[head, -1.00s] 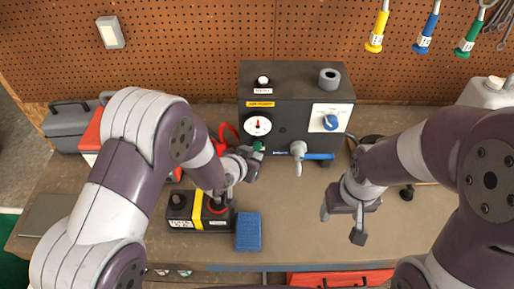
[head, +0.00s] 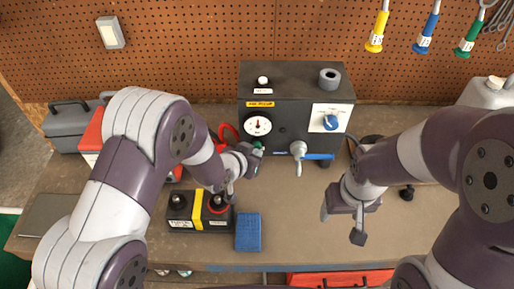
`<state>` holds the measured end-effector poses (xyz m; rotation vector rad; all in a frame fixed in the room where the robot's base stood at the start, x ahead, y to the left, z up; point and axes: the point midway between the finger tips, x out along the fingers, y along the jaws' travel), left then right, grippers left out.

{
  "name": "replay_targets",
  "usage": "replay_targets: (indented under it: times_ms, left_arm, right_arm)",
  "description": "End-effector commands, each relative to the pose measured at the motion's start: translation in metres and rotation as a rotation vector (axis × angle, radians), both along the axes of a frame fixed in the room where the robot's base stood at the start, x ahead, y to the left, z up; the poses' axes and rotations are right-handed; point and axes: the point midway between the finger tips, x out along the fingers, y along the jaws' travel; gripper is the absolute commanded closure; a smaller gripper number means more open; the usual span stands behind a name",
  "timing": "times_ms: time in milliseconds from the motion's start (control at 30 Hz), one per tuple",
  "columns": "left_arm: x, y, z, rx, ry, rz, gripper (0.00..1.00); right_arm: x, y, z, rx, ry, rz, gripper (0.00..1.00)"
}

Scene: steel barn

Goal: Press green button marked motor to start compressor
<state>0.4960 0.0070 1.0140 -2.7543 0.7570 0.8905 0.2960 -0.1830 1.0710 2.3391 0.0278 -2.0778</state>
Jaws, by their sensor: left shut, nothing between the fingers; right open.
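The dark compressor box (head: 290,95) stands at the back of the bench, with a white gauge (head: 257,125), a yellow label, a blue knob on a white plate (head: 331,119) and a blue-handled valve (head: 318,156). A green button (head: 257,147) shows just at the tip of my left gripper (head: 252,153), low on the box's front. The gripper is shut and hides part of the button; I cannot tell whether they touch. My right gripper (head: 342,222) is open and empty above the bench at the right.
A red case (head: 95,135) and grey toolbox (head: 68,118) stand at the left. The bench middle is clear.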

Motion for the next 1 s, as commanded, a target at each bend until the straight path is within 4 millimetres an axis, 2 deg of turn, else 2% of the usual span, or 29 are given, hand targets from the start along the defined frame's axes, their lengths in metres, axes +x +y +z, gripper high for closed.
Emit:
replay_targets:
  times_ms: [733,1000]
  left_arm:
    - [0.008,0.000,0.000,-0.001,-0.001,0.000,1.00]
    - [-0.006,-0.001,0.000,-0.001,0.000,-0.001,1.00]
  right_arm:
    - [0.000,0.000,0.000,0.000,0.000,0.000,0.33]
    - [0.000,0.000,-0.001,0.000,0.000,0.000,0.33]
